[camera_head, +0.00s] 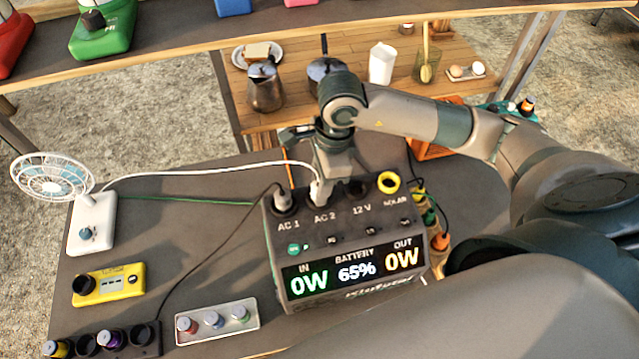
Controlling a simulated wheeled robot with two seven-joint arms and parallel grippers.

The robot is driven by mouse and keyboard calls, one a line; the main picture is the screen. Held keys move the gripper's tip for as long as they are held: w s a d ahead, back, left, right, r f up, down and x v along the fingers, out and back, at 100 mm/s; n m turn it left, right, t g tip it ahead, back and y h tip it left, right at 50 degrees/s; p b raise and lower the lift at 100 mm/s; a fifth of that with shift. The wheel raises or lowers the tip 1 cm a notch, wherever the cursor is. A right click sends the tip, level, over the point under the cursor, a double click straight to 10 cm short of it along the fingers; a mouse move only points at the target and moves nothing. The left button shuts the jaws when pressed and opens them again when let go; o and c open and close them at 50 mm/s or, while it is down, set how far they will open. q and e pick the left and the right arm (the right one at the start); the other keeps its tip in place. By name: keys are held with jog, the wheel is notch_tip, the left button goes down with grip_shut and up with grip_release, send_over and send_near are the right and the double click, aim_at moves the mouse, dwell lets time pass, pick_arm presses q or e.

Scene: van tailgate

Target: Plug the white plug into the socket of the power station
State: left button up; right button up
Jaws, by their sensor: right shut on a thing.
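The power station (345,235) stands on the dark table, its screen reading 65% and 0W in and out. Its top bears sockets labelled AC 1, AC 2, 12 V and SOLAR. My right gripper (318,182) points down over the AC 2 socket, shut on the white plug (316,192). The plug is mostly hidden by the fingers, and I cannot tell whether it sits in the socket. Its white cord (215,171) runs left to the white fan (91,222). A dark plug (284,198) is in AC 1. My left gripper is not in view.
A yellow device (108,285), a tray with coloured knobs (217,321) and a dark holder (125,343) lie at the table's left front. Orange and green connectors (440,240) hang at the station's right side. A wooden shelf (300,122) with a kettle (265,88) stands behind.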

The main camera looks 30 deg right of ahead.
dwell(0.4)
jog(key=o, duration=1.1)
jog(key=shift+d+r+b, duration=0.1)
jog(key=shift+r+b, duration=0.25)
jog(key=shift+r, duration=0.25)
jog(key=r+b, duration=0.1)
jog(key=r, duration=0.4)
jog(key=d+r+b, duration=0.1)
jog(key=r, duration=0.4)
jog(key=d+r+b, duration=0.1)
jog(key=r, duration=0.5)
jog(key=shift+s+d+b, duration=0.15)
jog(key=shift+s+b, duration=0.15)
jog(key=shift+b, duration=0.1)
